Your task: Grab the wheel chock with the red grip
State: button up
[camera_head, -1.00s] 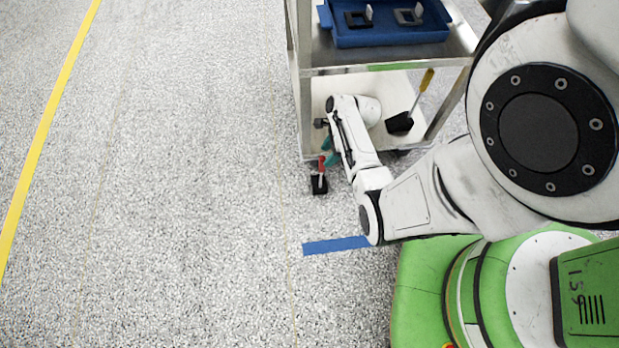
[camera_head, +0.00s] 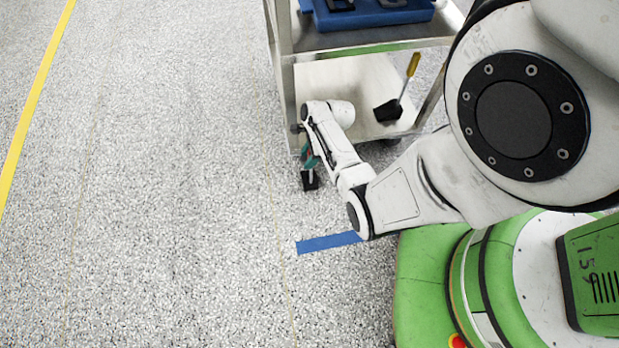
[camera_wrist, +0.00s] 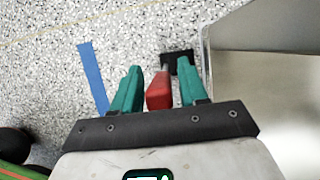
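The wheel chock (camera_head: 310,181) is a black block on the floor beside the cart's near left corner; it also shows in the wrist view (camera_wrist: 180,56), beyond the fingertips. Its red grip (camera_wrist: 160,91) stands between my two teal fingers in the wrist view. My gripper (camera_wrist: 159,82) is open, with a narrow gap on each side of the red grip. In the head view my gripper (camera_head: 311,160) is right at the chock and hides most of the grip. Whether a finger touches the grip cannot be told.
A metal cart (camera_head: 285,80) stands close to my gripper. A blue tray (camera_head: 375,18) is on the upper shelf. Blue tape (camera_head: 328,243) marks the floor. The floor to the left is clear.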

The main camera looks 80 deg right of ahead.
grip_shut()
dwell(1.0)
